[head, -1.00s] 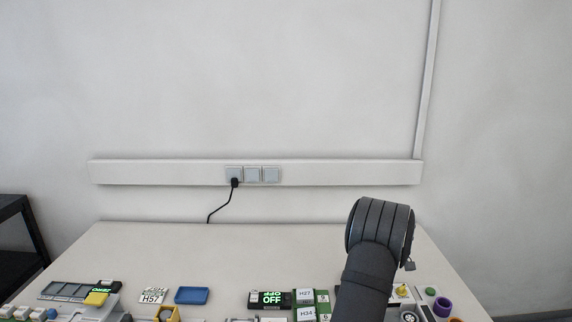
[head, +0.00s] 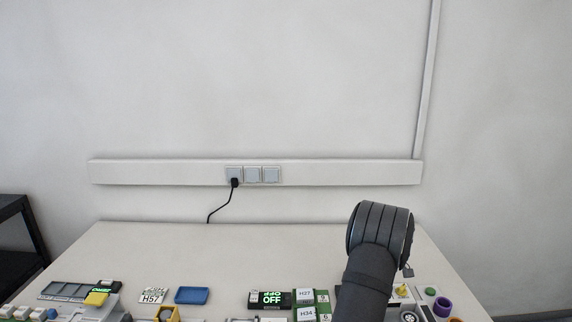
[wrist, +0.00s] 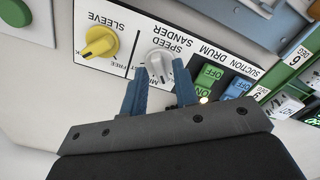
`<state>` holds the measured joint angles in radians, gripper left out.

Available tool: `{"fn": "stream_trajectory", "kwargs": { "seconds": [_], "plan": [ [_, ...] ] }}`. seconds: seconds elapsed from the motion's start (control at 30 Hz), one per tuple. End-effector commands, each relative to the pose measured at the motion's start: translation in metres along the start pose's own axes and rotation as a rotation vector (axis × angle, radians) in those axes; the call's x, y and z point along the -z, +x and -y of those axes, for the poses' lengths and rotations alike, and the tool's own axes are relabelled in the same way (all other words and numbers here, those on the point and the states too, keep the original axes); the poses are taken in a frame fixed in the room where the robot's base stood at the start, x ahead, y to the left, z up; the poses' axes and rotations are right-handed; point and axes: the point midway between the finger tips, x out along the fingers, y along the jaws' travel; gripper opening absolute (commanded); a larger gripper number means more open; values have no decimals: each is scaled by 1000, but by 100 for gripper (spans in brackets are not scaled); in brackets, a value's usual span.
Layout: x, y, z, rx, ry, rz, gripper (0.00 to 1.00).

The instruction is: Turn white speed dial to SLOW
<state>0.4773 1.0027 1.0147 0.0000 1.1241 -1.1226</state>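The white speed dial (wrist: 159,66) sits on a white panel (wrist: 128,55) under the printed words SANDER SPEED, upside down in the wrist view. Its small scale labels are mostly covered by my gripper. My gripper (wrist: 159,72) has its two blue fingers on either side of the dial, apart from each other, with the dial at their tips. Narrow gaps seem to show beside the dial; firm contact cannot be made out. In the head view my arm hides the fingers, and I cannot make out the dial there.
A yellow SLEEVE knob (wrist: 101,43) is close beside the dial. A purple ring (head: 442,306) and a green button (head: 430,291) are right of my arm. The table's back is clear.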

Motion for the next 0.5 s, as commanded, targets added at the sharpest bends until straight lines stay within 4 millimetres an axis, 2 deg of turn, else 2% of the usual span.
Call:
{"fn": "stream_trajectory", "kwargs": {
  "seconds": [0.5],
  "plan": [
    [0, 9, 0, 0, 0, 0, 27]
  ]
}}
